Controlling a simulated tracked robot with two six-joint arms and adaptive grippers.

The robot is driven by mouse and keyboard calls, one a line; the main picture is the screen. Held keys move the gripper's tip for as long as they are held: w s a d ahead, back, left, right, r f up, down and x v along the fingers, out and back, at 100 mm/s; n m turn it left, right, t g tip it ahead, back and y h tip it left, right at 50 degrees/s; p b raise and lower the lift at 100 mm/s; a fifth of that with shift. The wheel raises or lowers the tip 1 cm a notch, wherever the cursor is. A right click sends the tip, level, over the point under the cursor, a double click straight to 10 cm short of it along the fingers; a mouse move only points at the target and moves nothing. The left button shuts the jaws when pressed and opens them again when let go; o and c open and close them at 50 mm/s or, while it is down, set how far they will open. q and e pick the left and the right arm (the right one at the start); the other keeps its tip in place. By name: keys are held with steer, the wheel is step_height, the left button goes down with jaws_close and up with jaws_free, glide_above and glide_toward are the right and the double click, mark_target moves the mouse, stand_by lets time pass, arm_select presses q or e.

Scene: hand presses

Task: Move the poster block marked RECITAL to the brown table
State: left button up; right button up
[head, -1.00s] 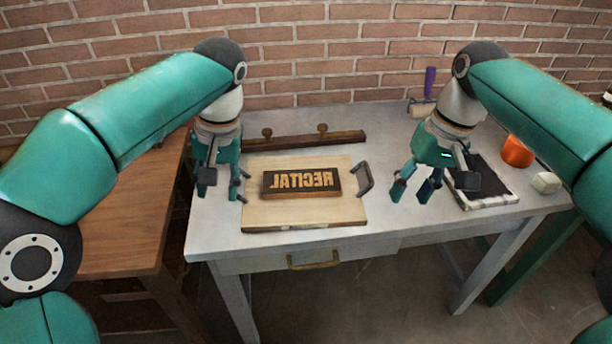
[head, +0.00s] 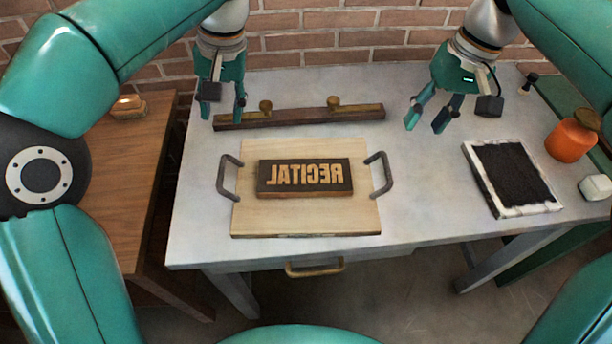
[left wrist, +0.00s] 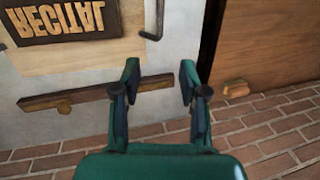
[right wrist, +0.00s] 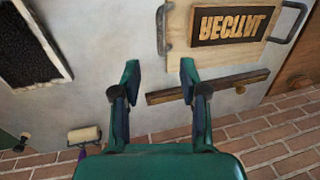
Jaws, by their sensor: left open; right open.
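The poster block marked RECITAL (head: 305,190), dark with raised mirrored tan letters, lies flat on a pale wooden board (head: 300,222) with a dark handle at each side. The board rests on the grey table. The block also shows in the left wrist view (left wrist: 62,20) and the right wrist view (right wrist: 232,24). The brown table (head: 140,163) stands to the left of the grey one. My left gripper (head: 226,112) is open and empty above the back left of the grey table. My right gripper (head: 426,118) is open and empty behind and right of the board.
A dark wooden bar with brass knobs (head: 300,117) lies behind the board. To the right are a black ink slab (head: 510,177), an orange jar (head: 570,140) and a white block (head: 595,187). A small wooden item (head: 128,107) sits at the brown table's back. A brick wall stands behind.

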mark_target(223, 163)
arm_select(q)
steer(key=x, duration=1.7)
steer(key=shift+d, duration=0.1)
arm_select(e)
steer(key=a+f, duration=0.1)
steer(key=f, duration=0.4)
steer(key=a+f, duration=0.1)
steer(key=f, duration=0.5)
steer(key=a+f, duration=0.1)
steer(key=f, duration=0.4)
steer(key=shift+s+f, duration=0.15)
steer(key=shift+f, duration=0.2)
arm_select(q)
jaws_close()
arm_select(e)
jaws_close()
arm_select(q)
steer(key=shift+r, duration=0.1)
arm_select(e)
steer(key=shift+r, duration=0.1)
